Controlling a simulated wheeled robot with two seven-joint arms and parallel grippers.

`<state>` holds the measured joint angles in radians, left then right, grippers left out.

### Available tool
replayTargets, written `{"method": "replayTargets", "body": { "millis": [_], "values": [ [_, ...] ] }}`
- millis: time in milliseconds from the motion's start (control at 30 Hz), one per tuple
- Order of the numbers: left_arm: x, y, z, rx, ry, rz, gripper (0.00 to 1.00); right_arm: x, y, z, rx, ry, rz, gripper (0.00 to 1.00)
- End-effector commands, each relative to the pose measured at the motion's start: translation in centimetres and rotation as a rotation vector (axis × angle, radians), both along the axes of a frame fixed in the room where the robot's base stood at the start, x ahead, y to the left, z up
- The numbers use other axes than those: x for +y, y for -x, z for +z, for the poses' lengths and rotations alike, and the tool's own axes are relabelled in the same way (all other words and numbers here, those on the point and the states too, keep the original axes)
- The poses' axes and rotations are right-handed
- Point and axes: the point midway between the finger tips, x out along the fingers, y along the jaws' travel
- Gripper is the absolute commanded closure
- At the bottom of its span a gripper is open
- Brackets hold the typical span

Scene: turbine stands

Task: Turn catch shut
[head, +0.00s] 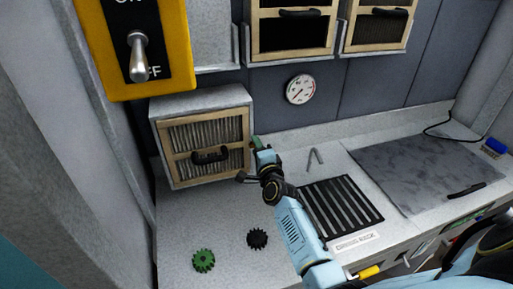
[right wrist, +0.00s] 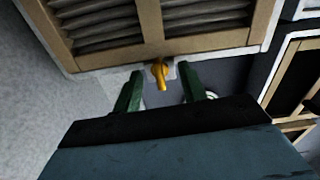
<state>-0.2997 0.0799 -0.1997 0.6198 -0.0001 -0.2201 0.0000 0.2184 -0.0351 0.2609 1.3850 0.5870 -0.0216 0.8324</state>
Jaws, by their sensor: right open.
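The catch (right wrist: 160,75) is a small orange-yellow lever on a pale plate at the edge of the wooden-framed filter (right wrist: 205,42). Its lever points away from the frame, toward the bottom of the right wrist view. In the head view the filter (head: 180,136) sits in a grey housing at the left of the bench, and I cannot make out the catch there. My right gripper (head: 260,146) is at the housing's right side. In the right wrist view its green fingers (right wrist: 161,88) are open, one on each side of the catch, with gaps. My left gripper is out of view.
A yellow switch panel (head: 168,62) hangs at upper left. A green gear (head: 204,261) and a black gear (head: 257,239) lie on the bench. A slotted black rack (head: 341,208), a hex key (head: 315,157) and a grey panel (head: 425,168) are right. A gauge (head: 300,89) is on the wall.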

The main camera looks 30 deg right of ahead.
Motion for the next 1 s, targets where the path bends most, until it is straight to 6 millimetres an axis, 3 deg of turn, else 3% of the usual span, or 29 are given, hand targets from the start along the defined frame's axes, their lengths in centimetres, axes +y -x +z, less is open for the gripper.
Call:
{"method": "replayTargets", "body": {
  "millis": [633, 1000],
  "values": [
    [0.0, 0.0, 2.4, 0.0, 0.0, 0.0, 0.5, 1.1, 4.4, 0.0, 0.002, 0.0, 0.001, 0.58],
    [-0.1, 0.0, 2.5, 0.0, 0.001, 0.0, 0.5, 1.2, 4.9, 0.0, 0.0, 0.0, 0.0, 0.58]
  ]
}}
